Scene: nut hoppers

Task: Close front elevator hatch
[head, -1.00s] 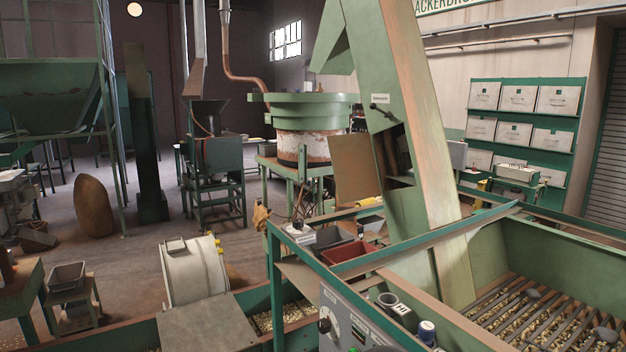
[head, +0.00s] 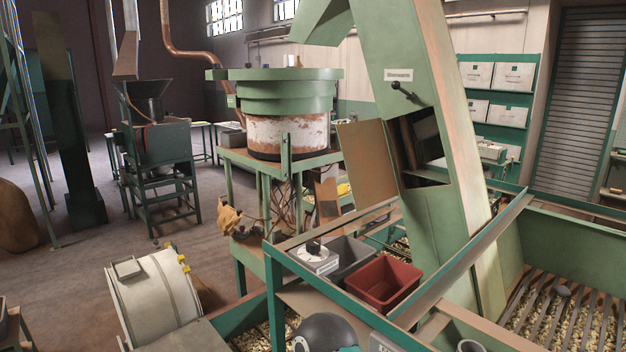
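The elevator (head: 448,200) is a slanted green casing with worn, rusty edges, right of centre in the head view. Its front hatch (head: 367,162) is a brown flat panel that stands open, swung out to the left of the casing. The dark opening (head: 428,140) beside it is uncovered and shows the inside of the casing. A small black-knobbed lever (head: 404,90) sits on the casing above the opening, under a white label. Neither of my grippers shows in the view.
A green frame with a red bin (head: 383,287), a grey bin (head: 346,262) and a small dial box (head: 315,257) stands in front of the elevator. A hopper with bars over nuts (head: 560,315) is at right. Open floor lies at left.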

